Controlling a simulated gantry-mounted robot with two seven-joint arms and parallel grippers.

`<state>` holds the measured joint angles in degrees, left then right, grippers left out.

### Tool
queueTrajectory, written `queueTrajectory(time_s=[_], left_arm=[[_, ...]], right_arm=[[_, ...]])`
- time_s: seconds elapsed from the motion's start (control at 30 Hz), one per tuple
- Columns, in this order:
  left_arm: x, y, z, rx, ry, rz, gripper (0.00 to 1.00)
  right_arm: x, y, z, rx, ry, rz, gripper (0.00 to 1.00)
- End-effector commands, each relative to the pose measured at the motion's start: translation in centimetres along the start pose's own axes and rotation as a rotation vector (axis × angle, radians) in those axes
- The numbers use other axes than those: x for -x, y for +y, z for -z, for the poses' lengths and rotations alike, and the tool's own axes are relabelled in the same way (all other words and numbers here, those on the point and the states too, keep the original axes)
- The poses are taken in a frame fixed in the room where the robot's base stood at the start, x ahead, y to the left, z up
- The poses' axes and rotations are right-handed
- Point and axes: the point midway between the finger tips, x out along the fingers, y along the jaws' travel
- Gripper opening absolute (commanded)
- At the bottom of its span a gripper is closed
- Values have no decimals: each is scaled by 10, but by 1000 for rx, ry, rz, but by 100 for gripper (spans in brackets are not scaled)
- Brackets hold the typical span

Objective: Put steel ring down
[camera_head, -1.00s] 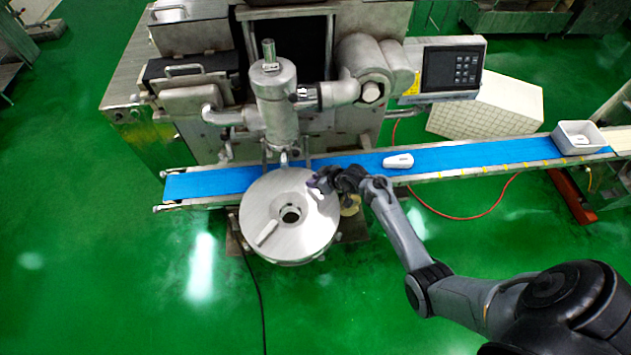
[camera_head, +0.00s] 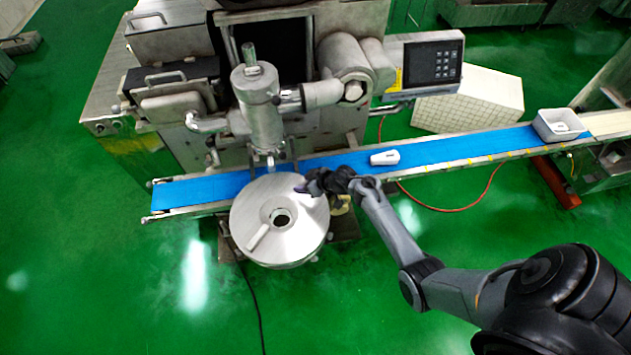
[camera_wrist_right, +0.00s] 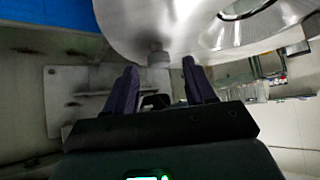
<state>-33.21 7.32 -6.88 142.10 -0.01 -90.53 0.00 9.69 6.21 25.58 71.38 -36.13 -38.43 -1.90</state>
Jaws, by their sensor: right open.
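A round steel disc (camera_head: 285,190) with a raised collar and a central hole stands in front of the conveyor. I cannot single out a separate steel ring; the disc's round opening shows at the top right in the right wrist view (camera_wrist_right: 200,25). A short steel bar lies across the disc's front left. My right gripper (camera_head: 308,187) is at the disc's far right edge. In the right wrist view its two dark fingers (camera_wrist_right: 160,70) are apart, with a small grey knob just beyond the gap. Nothing is clearly held. My left gripper is not in view.
A blue conveyor belt (camera_head: 450,150) runs behind the disc, carrying a white bottle-shaped piece (camera_head: 385,158). A white bin (camera_head: 558,125) stands at its right end. The steel machine, with a vertical nozzle cylinder (camera_head: 258,108), rises behind. Green floor is clear in front.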

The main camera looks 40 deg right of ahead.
Motion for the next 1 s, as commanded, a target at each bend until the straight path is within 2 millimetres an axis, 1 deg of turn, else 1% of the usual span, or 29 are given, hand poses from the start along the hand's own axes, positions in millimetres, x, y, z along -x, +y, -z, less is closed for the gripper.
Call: queueTrajectory(time_s=[0.17,0.4,0.5,0.6,0.77,0.87,0.97,1.0], left_arm=[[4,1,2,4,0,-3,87],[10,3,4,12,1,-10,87],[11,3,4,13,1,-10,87],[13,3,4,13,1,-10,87],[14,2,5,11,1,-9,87],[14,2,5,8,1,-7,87],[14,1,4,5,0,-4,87],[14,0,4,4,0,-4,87]], right_arm=[[24,1,0,1,0,-3,55],[69,1,1,1,1,-3,55],[85,0,0,2,-1,-4,55],[98,0,1,1,0,-2,55],[112,-3,-2,13,-17,-17,55],[121,-13,-10,51,-68,-62,55],[138,-37,-20,99,-144,-125,55],[147,-52,-25,113,-180,-147,55]])
